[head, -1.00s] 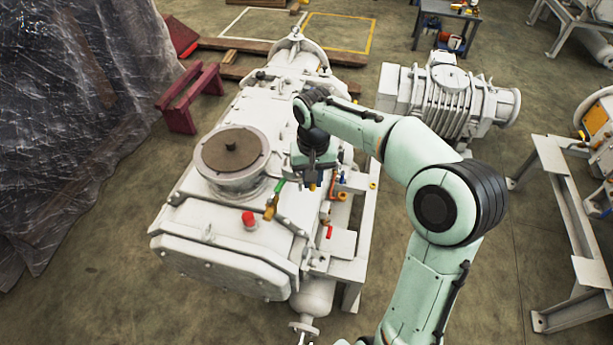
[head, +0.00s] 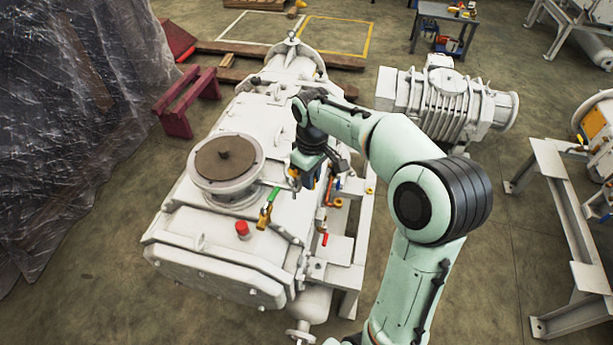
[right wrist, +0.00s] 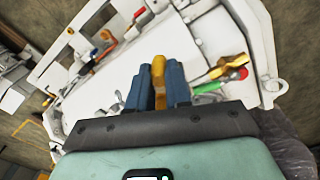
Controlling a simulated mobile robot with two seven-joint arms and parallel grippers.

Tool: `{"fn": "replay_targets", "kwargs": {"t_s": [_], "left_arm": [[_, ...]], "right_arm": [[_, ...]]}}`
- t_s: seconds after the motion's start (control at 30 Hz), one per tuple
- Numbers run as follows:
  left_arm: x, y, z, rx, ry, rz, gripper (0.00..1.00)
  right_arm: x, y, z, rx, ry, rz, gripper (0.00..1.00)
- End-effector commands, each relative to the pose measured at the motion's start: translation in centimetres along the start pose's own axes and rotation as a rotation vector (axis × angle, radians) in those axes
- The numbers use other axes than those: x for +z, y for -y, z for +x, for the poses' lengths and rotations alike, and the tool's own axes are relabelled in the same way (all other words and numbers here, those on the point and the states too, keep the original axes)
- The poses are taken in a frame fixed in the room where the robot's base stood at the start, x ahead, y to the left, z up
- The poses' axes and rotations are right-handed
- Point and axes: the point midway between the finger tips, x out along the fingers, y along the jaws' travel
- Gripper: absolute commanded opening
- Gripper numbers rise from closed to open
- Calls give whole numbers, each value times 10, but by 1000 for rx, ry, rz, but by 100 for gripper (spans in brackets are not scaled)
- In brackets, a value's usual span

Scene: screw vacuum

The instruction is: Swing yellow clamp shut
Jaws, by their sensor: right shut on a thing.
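The yellow clamp (right wrist: 159,70) shows in the right wrist view between the two blue fingers of my right gripper (right wrist: 158,88). The fingers are shut on it. In the head view my right gripper (head: 308,178) is over the right side of the large white screw vacuum pump (head: 190,225), and a little yellow (head: 293,172) shows beside it. The gripper hides most of the clamp there, so I cannot tell how far it is swung. My left gripper is not in view.
A green-handled brass valve (head: 267,208) and a red cap (head: 242,229) stand close to the gripper on the pump top. A round flange (head: 226,160) rises to the left. Small pipes and red handles (head: 325,239) line the right edge.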

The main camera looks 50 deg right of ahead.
Motion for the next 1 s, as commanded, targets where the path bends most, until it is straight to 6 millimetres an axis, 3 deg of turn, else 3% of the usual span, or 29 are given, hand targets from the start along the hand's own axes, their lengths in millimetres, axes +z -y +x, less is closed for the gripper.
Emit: {"fn": "replay_targets", "kwargs": {"t_s": [0.63,0.67,0.7,0.73,1.0], "left_arm": [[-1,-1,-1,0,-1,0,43],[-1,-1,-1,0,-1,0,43],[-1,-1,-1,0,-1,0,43],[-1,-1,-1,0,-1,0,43],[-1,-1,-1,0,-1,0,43]], "right_arm": [[0,-3,0,1,2,-48,0],[0,-3,0,1,2,-48,25],[0,-3,0,1,2,-48,38],[0,-3,0,1,2,-48,44],[0,-2,0,0,1,-47,44]]}}
